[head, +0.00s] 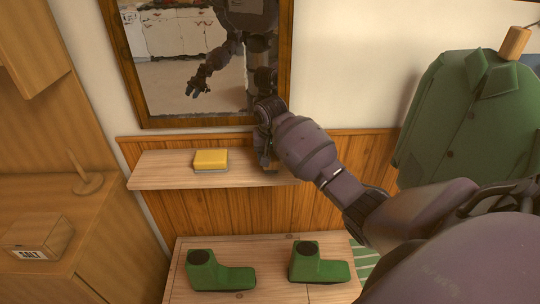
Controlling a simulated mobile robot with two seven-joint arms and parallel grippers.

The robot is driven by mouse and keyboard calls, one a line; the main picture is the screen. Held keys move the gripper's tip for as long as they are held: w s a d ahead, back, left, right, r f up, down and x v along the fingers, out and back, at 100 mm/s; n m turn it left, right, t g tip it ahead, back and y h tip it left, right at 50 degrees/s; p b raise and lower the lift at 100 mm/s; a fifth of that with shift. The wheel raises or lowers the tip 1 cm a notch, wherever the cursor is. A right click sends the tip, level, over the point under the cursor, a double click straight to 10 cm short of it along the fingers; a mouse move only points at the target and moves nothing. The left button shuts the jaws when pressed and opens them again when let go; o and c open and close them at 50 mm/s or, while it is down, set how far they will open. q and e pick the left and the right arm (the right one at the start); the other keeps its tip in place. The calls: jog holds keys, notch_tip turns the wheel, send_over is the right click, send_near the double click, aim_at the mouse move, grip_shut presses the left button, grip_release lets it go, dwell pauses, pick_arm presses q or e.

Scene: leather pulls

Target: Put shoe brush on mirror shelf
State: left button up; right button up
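The mirror shelf (155,175) is a light wooden board on the wall below the framed mirror (170,85). A yellow block with a pale lower layer (211,159) lies on the shelf, left of my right gripper; I cannot tell if it is the shoe brush or a sponge. My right arm reaches in from the right, and my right gripper (266,158) points down at the right part of the shelf, close to its surface. My own wrist and the small size hide whether its fingers hold anything. My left gripper is not directly in view.
Two green boots (232,277) (320,268) stand on a wooden bench (265,246) below the shelf. A green coat (460,120) hangs at right. A wooden cabinet at left bears a salt box (38,237) and a peg stand (88,184). The shelf's left end is clear.

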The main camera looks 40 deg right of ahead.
jog(key=shift+w+d+f, duration=0.1)
jog(key=shift+w+f, duration=0.1)
jog(key=shift+f, duration=0.35)
jog(key=shift+f, duration=0.2)
jog(key=o, duration=0.8)
jog(key=shift+r, duration=0.15)
jog(key=r, duration=0.3)
jog(key=s+r, duration=0.1)
jog(key=r, duration=0.6)
jog(key=shift+s+a+r, duration=0.2)
jog(key=shift+a+r, duration=0.15)
jog(key=shift+a, duration=0.05)
jog(key=shift+s+r, duration=0.1)
jog(key=shift+r, duration=0.55)
